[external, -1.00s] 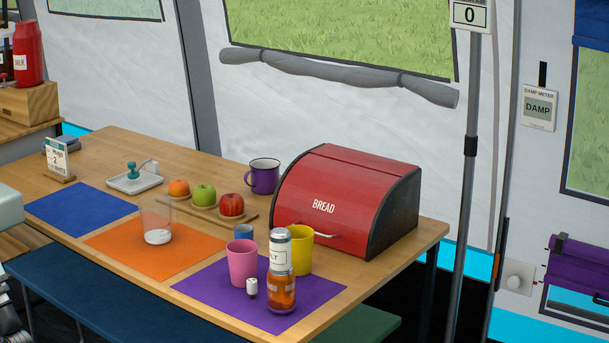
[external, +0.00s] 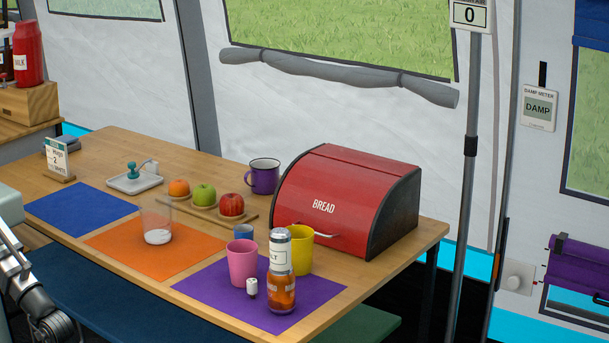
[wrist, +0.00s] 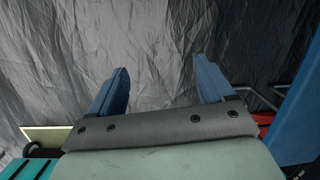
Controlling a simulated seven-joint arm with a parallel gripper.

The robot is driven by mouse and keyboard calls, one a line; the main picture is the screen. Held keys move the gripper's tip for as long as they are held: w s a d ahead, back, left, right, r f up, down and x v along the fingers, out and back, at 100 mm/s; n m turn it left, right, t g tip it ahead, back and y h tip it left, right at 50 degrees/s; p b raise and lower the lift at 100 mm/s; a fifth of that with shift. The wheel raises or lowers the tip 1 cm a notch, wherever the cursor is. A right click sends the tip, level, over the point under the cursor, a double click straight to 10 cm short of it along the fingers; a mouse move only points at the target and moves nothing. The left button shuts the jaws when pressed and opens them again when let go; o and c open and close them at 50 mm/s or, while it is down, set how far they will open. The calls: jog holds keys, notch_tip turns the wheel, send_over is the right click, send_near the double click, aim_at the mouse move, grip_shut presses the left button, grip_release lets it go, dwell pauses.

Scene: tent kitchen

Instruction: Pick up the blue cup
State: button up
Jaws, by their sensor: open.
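A small blue cup (external: 244,233) stands on the table (external: 105,150) in the external view. It is just behind a pink cup (external: 242,266), which hides its lower part. Grey crumpled sheeting lies beyond the fingers, and the blue cup is not in that view. In the external view, part of my arm shows at the lower left edge, well away from the cup.
A red bread box (external: 335,200) stands behind the cups. A purple mug (external: 263,176) and a board (external: 200,207) with fruit are behind to the left. A clear glass (external: 156,223) stands on the orange mat (external: 110,242). The blue mat (external: 80,208) is bare.

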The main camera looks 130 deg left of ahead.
jog(key=w+a+r+n+t, duration=0.1)
jog(key=w+a+r, duration=0.2)
jog(key=w+r, duration=0.3)
jog(key=w+a+r+n+t+y, duration=0.1)
jog(key=w+a+r+t, duration=0.15)
jog(key=w+r, duration=0.35)
jog(key=w+a+r+t, duration=0.1)
jog(key=w+a+r, duration=0.35)
jog(key=w, duration=0.25)
jog(key=w+a+r+n+t+y, duration=0.1)
jog(key=w+a+r, duration=0.2)
jog(key=a+r, duration=0.3)
jog(key=w+a+r+n+t+y, duration=0.1)
jog(key=w+a+r, duration=0.25)
jog(key=r, duration=0.45)
notch_tip(320, 180, up, 8)
jog(key=f+n+g+h, duration=0.1)
jog(key=n+g, duration=0.2)
jog(key=n, duration=0.2)
send_over(244, 236)
jog(key=s+d, duration=0.1)
jog(key=s, duration=0.3)
jog(key=shift+t, duration=0.25)
jog(key=shift+x, duration=6.45)
jog(key=shift+w+d, duration=0.1)
jog(key=shift+w, duration=0.05)
jog(key=c, duration=1.1)
